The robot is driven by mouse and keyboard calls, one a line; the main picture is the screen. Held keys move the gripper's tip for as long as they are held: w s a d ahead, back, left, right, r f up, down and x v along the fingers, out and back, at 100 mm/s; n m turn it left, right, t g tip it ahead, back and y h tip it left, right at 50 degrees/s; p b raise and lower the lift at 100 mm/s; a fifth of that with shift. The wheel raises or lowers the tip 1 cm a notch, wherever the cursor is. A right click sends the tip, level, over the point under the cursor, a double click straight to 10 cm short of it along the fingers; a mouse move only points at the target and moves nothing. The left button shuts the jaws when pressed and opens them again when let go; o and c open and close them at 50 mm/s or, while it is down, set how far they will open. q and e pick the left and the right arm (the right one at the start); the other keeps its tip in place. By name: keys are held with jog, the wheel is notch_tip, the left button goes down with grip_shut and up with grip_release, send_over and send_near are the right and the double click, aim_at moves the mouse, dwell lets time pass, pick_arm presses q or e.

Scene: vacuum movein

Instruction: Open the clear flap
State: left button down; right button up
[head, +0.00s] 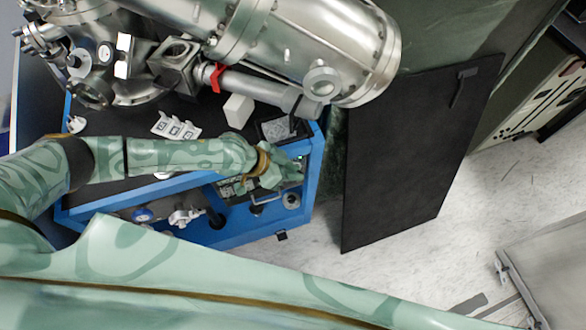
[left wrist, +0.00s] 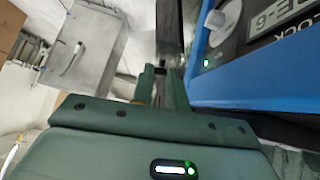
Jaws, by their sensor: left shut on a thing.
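My left gripper (head: 287,176) is at the right end of the blue cart frame (head: 235,228), over the recessed control panel. Its sleeve-covered wrist hides part of that panel. In the left wrist view the fingers (left wrist: 160,74) are close together, beside the blue frame edge. They are shut on a small piece at their tips, which I take to be the edge of the clear flap. The flap's transparent sheet is hard to make out. My right gripper is not in view.
A large steel vacuum chamber (head: 320,45) hangs over the cart's back. A black panel (head: 415,150) stands to the right, with pale floor (head: 325,245) in front. Valves (head: 185,215) sit in the cart front. A grey metal box (head: 548,262) is at lower right.

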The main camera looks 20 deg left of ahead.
pick_arm(q)
jog(key=shift+w+a+r, duration=0.1)
jog(key=c, duration=1.4)
grip_release()
jog(key=p+v, duration=0.2)
jog(key=v, duration=1.4)
jog(key=shift+a, duration=0.1)
